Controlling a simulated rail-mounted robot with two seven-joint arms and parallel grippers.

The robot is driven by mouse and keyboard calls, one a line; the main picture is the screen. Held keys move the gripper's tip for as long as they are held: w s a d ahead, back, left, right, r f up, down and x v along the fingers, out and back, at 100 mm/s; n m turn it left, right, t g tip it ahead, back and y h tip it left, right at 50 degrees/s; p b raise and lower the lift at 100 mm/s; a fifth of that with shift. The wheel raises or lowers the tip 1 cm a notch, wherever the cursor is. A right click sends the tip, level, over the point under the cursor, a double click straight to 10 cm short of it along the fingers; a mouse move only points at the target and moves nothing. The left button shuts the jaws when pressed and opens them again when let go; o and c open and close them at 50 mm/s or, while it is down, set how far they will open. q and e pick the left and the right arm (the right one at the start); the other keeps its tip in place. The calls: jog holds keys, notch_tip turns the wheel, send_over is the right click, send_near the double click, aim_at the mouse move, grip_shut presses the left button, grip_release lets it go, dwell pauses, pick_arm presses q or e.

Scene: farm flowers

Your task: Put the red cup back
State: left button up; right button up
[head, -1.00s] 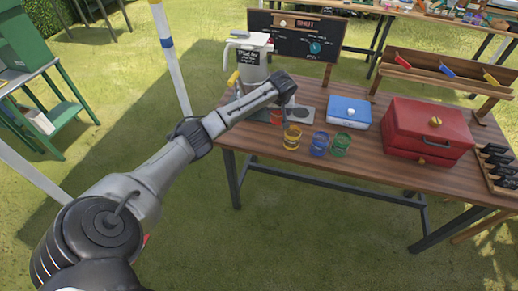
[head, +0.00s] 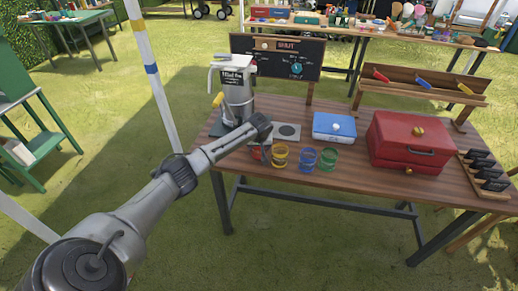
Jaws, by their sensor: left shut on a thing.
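The red cup (head: 257,154) is at the left end of a row of cups near the front edge of the wooden table, partly hidden by my gripper. My left gripper (head: 263,147) is shut on the red cup; its fingers are largely hidden. The yellow cup (head: 280,159) stands just right of it, then the blue cup (head: 305,160) and the green cup (head: 327,160). I cannot tell whether the red cup touches the tabletop. My right gripper is not in view.
A grey dispenser (head: 236,95) stands behind my gripper, beside a plate with a dark disc (head: 288,131). A blue-and-white box (head: 334,127) and a red chest (head: 408,142) stand to the right. A blackboard (head: 285,68) stands behind.

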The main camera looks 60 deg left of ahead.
pick_arm(q)
jog(key=shift+f, duration=0.5)
jog(key=o, duration=0.8)
jog(key=shift+f, duration=0.15)
